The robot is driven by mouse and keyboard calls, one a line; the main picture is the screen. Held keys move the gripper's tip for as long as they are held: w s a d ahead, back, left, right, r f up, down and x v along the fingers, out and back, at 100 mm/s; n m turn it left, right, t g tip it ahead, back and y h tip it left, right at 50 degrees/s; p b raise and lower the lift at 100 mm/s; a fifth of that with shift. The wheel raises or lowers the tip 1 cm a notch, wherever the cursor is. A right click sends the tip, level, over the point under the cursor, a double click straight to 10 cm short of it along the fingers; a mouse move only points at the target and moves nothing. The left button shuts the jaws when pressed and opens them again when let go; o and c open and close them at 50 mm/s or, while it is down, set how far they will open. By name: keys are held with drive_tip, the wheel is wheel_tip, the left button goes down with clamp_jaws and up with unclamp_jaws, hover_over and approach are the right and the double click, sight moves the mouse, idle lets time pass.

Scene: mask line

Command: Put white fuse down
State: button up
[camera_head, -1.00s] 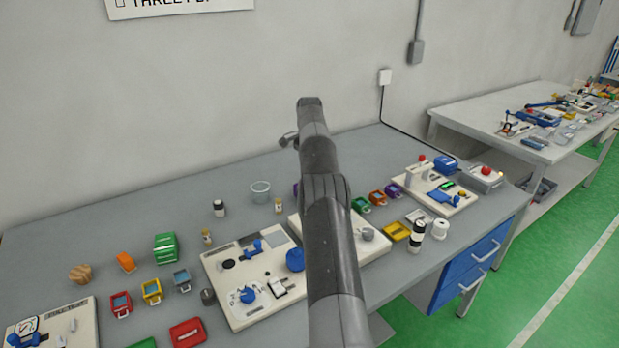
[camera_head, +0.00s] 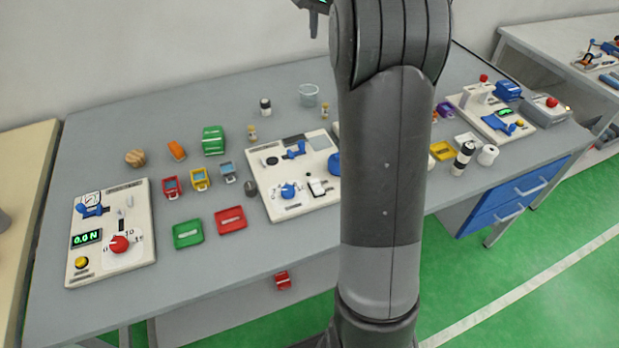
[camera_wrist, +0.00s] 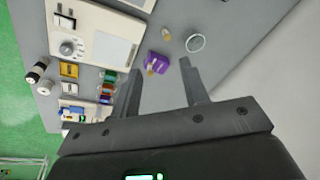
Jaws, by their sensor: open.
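My gripper (camera_wrist: 161,68) is open in the wrist view, its two dark fingers apart with nothing clasped between them. A small pale and yellowish cylinder (camera_wrist: 151,67), possibly the white fuse, is at a purple holder (camera_wrist: 159,59) seen between the fingertips. I cannot tell whether it stands in or beside the holder. A similar small cylinder (camera_wrist: 166,34) stands farther off, near a clear round cup (camera_wrist: 196,43). In the head view my arm hides the purple holder, and the gripper is mostly beyond the top edge. Two small yellowish cylinders (camera_head: 252,133) (camera_head: 325,111) stand on the table.
The grey table (camera_head: 95,155) holds several panels, including a white board (camera_head: 300,205), small coloured crates (camera_head: 200,179), and red and green trays (camera_head: 230,220). A black-and-white bottle (camera_head: 464,158) stands near the right front. The wall is behind the table.

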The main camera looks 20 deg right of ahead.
drive_tip(key=s+a+r+n+t, duration=0.1)
drive_tip(key=s+a+r+n, duration=0.2)
drive_tip(key=s+a, duration=0.65)
drive_tip(key=s+a+f+n, duration=0.2)
drive_tip(key=s+a+f, duration=0.1)
drive_tip(key=s, duration=0.6)
drive_tip(key=s+a+f+n+t, duration=0.1)
drive_tip(key=s+a+f+n, duration=0.1)
drive_tip(key=s, duration=0.7)
drive_tip(key=s+a+f+n+t, duration=0.1)
drive_tip(key=s+a+f+n, duration=0.2)
drive_tip(key=s, duration=0.5)
wheel_tip(320, 180, down, 3)
drive_tip(key=shift+s+a+r+y, duration=0.15)
drive_tip(key=shift+s+a+y, duration=0.2)
drive_tip(key=shift+a, duration=0.35)
